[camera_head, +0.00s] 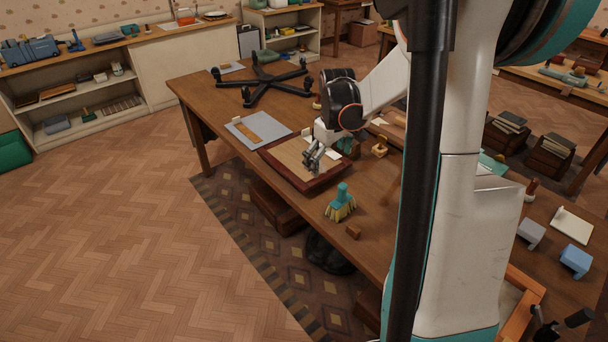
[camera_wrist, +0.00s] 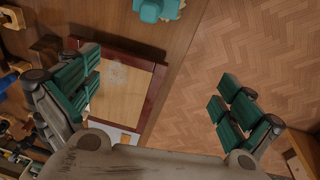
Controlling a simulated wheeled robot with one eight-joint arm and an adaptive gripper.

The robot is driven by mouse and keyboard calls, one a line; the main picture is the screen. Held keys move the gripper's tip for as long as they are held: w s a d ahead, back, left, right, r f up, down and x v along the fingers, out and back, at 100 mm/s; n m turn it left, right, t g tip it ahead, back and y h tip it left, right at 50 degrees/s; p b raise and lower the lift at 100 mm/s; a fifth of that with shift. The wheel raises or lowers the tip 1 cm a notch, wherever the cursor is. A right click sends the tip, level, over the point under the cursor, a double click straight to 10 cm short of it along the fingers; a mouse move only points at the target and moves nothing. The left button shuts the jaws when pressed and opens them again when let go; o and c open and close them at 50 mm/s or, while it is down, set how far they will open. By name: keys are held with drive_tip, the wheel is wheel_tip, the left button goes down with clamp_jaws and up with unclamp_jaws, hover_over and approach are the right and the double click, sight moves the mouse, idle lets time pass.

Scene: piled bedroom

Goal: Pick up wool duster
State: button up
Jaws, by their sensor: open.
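The wool duster (camera_head: 342,203), with a teal handle and a yellowish fringe, stands near the front edge of the wooden table. Its teal part also shows at the top edge of the wrist view (camera_wrist: 155,10), cut off by the frame. My gripper (camera_head: 314,157) is above the dark-red-framed board, behind and left of the duster in the head view. In the wrist view my gripper (camera_wrist: 158,88) has its green-padded fingers wide apart with nothing between them. The duster lies beyond the fingertips, apart from them.
The red-framed board (camera_head: 283,167) lies under my gripper. A grey sheet (camera_head: 240,130) and a black star-shaped base (camera_head: 262,82) are farther back on the table. A small brown block (camera_head: 353,232) sits close to the duster. Open floor (camera_head: 120,230) lies left of the table.

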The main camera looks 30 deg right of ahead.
drive_tip(key=g, duration=0.1)
hover_over(342, 203)
drive_tip(key=w, duration=0.1)
drive_tip(key=shift+y, duration=0.3)
drive_tip(key=f, duration=0.2)
drive_tip(key=d+f, duration=0.1)
drive_tip(key=f, duration=0.1)
drive_tip(key=shift+w, duration=0.2)
drive_tip(key=shift+g, duration=0.3)
wheel_tip(342, 203, down, 8)
drive_tip(key=shift+s+r+b, duration=0.1)
drive_tip(key=shift+s+b, duration=0.05)
drive_tip(key=shift+b, duration=0.95)
drive_tip(key=shift+f+b, duration=1.3)
drive_tip(key=shift+f, duration=1.85)
drive_tip(key=c, duration=1.1)
